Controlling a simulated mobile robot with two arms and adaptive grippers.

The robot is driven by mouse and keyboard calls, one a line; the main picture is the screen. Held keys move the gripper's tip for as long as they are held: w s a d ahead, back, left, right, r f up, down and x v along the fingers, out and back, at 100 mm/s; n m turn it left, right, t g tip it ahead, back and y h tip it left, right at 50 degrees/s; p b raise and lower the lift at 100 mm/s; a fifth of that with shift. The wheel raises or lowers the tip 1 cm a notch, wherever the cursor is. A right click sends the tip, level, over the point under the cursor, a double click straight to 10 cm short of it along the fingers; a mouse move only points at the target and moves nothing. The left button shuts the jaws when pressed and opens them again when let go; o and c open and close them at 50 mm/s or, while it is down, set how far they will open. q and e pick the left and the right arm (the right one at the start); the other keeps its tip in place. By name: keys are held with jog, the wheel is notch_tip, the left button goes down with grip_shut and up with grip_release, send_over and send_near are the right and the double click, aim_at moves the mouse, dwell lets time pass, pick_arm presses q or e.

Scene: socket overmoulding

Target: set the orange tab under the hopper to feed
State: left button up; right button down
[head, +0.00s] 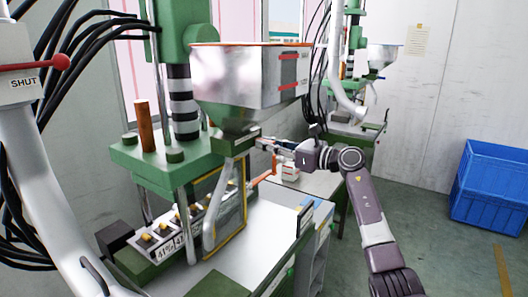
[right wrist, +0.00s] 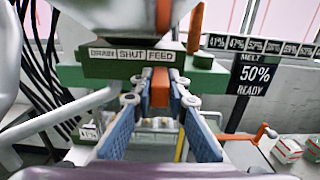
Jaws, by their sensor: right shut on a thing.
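The hopper (head: 235,85) is a silver metal funnel on the green machine. Under it, a green bar (right wrist: 95,68) carries the labels DRAIN, SHUT and FEED from left to right in the right wrist view. The orange tab (right wrist: 160,94) hangs below the bar, under the FEED label (right wrist: 160,56). My right gripper (right wrist: 160,86) is shut on the tab, with one finger on each side. In the head view the right gripper (head: 268,144) reaches the bar from the right, and the tab is hard to make out there. My left gripper is not in view.
A white pipe (head: 30,140) with a red-knobbed lever marked SHUT stands at the left. A display (right wrist: 255,75) reads MELT 50% READY. An orange handle (right wrist: 238,138) and small boxes (right wrist: 287,150) are at the right. A blue crate (head: 490,185) stands on the floor.

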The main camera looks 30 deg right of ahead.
jog(key=c, duration=2.1)
grip_release()
jog(key=shift+d+r, duration=0.15)
jog(key=shift+d, duration=0.05)
jog(key=shift+o, duration=1.1)
jog(key=shift+w, duration=0.1)
jog(key=v, duration=1.2)
